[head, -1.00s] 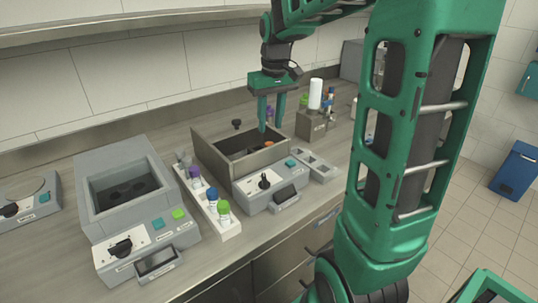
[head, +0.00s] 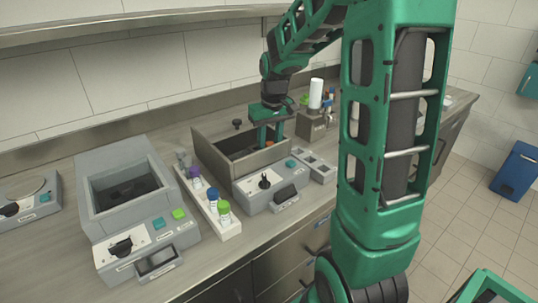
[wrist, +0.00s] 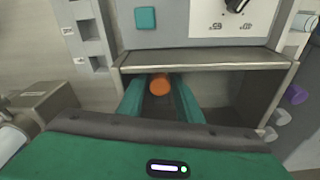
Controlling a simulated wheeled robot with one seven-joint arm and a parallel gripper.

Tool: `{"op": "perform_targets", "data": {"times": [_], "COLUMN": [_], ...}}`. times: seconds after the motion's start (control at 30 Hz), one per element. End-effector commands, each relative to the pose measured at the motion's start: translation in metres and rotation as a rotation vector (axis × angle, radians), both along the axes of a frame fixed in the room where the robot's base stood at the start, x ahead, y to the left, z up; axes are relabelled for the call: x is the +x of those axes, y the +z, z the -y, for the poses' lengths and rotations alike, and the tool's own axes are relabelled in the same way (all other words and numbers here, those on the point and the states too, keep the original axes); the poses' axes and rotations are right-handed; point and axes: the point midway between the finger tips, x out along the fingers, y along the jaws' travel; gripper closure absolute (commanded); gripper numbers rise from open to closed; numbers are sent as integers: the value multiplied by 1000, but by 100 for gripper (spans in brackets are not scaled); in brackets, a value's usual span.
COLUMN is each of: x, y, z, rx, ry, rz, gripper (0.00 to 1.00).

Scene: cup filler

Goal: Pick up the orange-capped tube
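The orange-capped tube (wrist: 159,84) stands inside the open metal-walled box, and only its round cap shows clearly. In the head view its cap (head: 269,144) is a small orange patch just by the fingers. My gripper (head: 270,138) points down with its fingertips lowered into the box opening. In the wrist view its two green fingers (wrist: 160,92) are spread on either side of the orange cap, with dark gaps between them and the cap. The tube's body is hidden below the cap.
The box (head: 207,153) has raised walls close around my fingers. A white rack (head: 228,228) with purple-, blue- and green-capped tubes stands to its left, beside a grey machine (head: 90,170). A small grey slotted rack (head: 316,164) lies to the right.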

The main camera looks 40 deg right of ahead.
Motion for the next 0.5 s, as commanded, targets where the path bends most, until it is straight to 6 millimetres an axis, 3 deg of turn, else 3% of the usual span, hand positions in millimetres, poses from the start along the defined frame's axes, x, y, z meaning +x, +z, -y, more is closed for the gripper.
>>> {"op": "perform_targets", "data": {"times": [0.07,0.2,0.5], "x": [0,0,0], "y": [0,0,2], "z": [0,0,0], "rx": [0,0,0], "ry": [0,0,0], "rz": [0,0,1], "gripper": [68,99,100]}}
